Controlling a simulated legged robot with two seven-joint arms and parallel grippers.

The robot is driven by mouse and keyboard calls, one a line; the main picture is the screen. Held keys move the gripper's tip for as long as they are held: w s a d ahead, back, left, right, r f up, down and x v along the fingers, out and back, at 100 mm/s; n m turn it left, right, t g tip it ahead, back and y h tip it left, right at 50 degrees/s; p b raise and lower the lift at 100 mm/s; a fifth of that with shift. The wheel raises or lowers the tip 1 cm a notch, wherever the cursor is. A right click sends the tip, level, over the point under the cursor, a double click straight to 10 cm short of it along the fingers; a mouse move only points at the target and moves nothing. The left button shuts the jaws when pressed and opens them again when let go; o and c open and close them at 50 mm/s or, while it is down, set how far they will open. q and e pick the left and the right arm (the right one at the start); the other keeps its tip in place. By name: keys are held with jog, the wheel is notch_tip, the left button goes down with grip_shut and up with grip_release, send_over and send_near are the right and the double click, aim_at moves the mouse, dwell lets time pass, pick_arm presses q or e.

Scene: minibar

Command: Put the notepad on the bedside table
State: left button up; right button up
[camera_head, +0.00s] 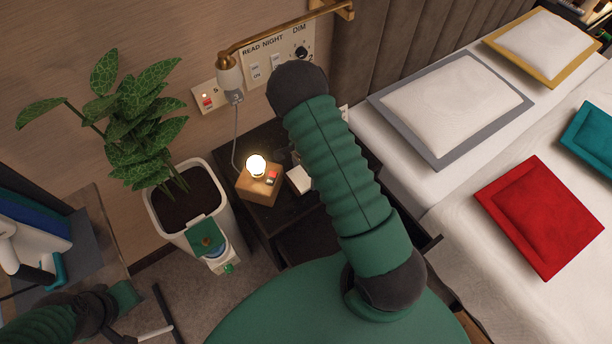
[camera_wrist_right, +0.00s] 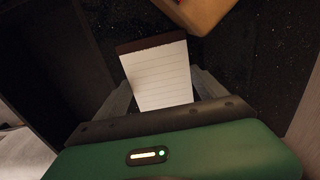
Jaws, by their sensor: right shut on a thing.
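The notepad (camera_wrist_right: 160,72) is white and lined with a dark brown top band. In the right wrist view it lies between the fingers of my right gripper (camera_wrist_right: 164,92), which is shut on it. In the head view a white corner of the notepad (camera_head: 299,179) shows beside my right arm, which hides the right gripper. The dark bedside table (camera_head: 262,137) is below it; I cannot tell whether the notepad touches the top. My left arm comes in at the lower left, and its gripper (camera_head: 152,318) is small and unclear at the bottom edge.
A wooden lamp block (camera_head: 259,187) with a lit bulb stands on the table, just left of the notepad. A potted plant (camera_head: 165,205) stands left of the table. The bed (camera_head: 450,235) with pillows is on the right. A wall lamp (camera_head: 229,72) hangs above.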

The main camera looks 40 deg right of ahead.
notch_tip(320, 180, down, 2)
jog(key=shift+d+f, duration=0.1)
jog(key=shift+f, duration=0.25)
jog(key=shift+d, duration=0.2)
jog(key=o, duration=1.4)
jog(key=shift+d+f, duration=0.1)
jog(key=shift+d, duration=0.1)
jog(key=shift+c, duration=0.2)
jog(key=shift+a, duration=0.2)
jog(key=shift+r, duration=0.45)
notch_tip(320, 180, up, 11)
jog(key=p, duration=0.2)
pick_arm(q)
jog(key=shift+d+r, duration=0.2)
jog(key=shift+r, duration=0.3)
jog(key=shift+d+r, duration=0.15)
jog(key=shift+r, duration=0.3)
pick_arm(e)
jog(key=s+a+r+n+t, duration=0.1)
jog(key=s+a+r+n, duration=0.3)
jog(key=a+r+n, duration=0.3)
jog(key=s+a+r+n+t, duration=0.1)
jog(key=s+a+r+n, duration=0.4)
jog(key=n, duration=0.7)
jog(key=a+r, duration=0.2)
jog(key=a, duration=0.2)
jog(key=shift+r+t, duration=0.15)
jog(key=shift+t, duration=0.15)
